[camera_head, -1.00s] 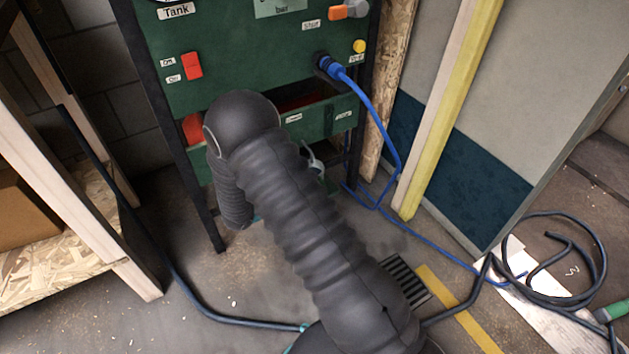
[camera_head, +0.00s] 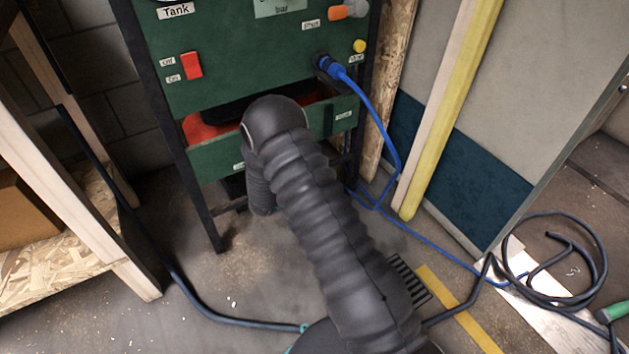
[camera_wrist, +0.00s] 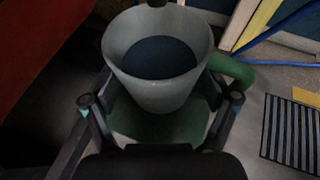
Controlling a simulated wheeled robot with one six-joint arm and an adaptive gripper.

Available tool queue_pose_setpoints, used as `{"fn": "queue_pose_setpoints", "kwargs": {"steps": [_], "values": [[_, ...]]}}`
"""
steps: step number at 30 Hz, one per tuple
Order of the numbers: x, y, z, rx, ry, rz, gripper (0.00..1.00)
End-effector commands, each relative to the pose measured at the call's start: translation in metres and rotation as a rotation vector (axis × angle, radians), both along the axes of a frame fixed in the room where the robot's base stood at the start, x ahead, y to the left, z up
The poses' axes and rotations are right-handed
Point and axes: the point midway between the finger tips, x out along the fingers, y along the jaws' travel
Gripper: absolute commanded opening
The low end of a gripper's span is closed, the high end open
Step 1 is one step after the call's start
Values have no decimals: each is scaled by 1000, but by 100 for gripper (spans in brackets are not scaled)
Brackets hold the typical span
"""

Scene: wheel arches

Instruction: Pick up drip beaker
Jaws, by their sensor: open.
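My gripper (camera_wrist: 160,102) is open, with one finger at each side of the beaker's lower part. I cannot tell whether the fingers touch it. In the head view my arm hides both the gripper and the beaker.
The green tank panel (camera_head: 250,65) with a red switch (camera_head: 192,65) stands ahead on dark legs. A blue hose (camera_head: 390,130) hangs at its right. A wooden shelf (camera_head: 60,260) is at the left. A floor grate (camera_wrist: 290,130) lies at the lower right.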

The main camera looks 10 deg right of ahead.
Motion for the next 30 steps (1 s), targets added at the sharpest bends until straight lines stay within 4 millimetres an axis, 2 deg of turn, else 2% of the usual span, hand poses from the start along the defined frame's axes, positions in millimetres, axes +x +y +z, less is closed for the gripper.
{"fn": "queue_pose_setpoints", "kwargs": {"steps": [3, 9, 11, 12, 19, 23, 26, 30], "values": [[0, 1, 0, 0, 0, 1, 86], [0, 1, 0, 0, 0, 1, 36], [0, 1, 1, 0, 0, 1, 36], [0, 1, 1, 0, 0, 1, 30], [0, 1, 2, 1, -1, 1, 30], [1, 1, 10, 1, -2, 0, 30], [1, 1, 22, 0, -3, 1, 30], [-2, -1, 48, 1, -3, -1, 30]]}}
